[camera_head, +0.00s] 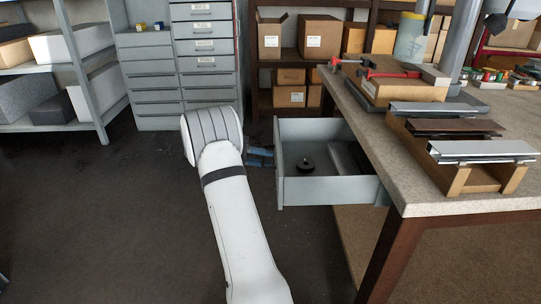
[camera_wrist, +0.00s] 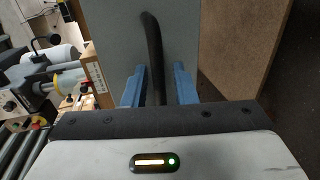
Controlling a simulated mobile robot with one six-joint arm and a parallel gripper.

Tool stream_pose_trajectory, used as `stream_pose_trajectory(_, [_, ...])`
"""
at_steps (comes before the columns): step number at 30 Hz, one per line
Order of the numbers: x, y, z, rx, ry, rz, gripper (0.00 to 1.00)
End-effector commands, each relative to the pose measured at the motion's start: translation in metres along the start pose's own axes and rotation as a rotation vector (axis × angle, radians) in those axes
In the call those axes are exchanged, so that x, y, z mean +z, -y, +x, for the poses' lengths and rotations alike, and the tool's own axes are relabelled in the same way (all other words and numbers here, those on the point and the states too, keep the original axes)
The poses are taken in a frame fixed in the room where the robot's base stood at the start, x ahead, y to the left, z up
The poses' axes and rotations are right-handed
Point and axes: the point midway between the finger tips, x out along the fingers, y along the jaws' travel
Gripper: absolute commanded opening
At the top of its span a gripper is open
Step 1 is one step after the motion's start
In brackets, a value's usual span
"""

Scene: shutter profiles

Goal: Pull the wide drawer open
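The wide drawer (camera_head: 335,190) is grey and stands well out from the side of the workbench. Inside it are a black round object and darker long pieces. My gripper (camera_head: 261,157) shows only as blue fingers just left of the drawer front; my white arm hides the rest. In the wrist view, the grey drawer front (camera_wrist: 183,30) carries a dark bar handle (camera_wrist: 153,45). My gripper's blue fingers (camera_wrist: 159,84) stand on either side of the handle, with a narrow gap visible on the right, so they look open around it.
The workbench (camera_head: 395,185) holds shutter profiles (camera_head: 482,149) on a wooden stand and a box with red-handled clamps. Grey drawer cabinets (camera_head: 205,50) and shelves with cartons (camera_head: 320,33) stand behind. Dark floor (camera_head: 100,220) is clear on the left.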

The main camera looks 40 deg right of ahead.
Motion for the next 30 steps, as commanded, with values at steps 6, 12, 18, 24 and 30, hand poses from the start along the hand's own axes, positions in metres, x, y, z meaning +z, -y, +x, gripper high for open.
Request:
stream_pose_trajectory(6, [-0.001, -0.001, -0.004, 0.0, -0.002, 0.001, 0.25])
stream_pose_trajectory(12, [-0.001, -0.002, -0.034, -0.001, -0.004, 0.001, 0.25])
stream_pose_trajectory(18, [0.0, -0.001, -0.065, 0.0, -0.002, 0.002, 0.25])
stream_pose_trajectory(24, [0.0, 0.0, -0.077, 0.0, 0.001, 0.0, 0.25])
stream_pose_trajectory(30, [0.0, 0.0, -0.077, 0.0, 0.001, 0.0, 0.25])
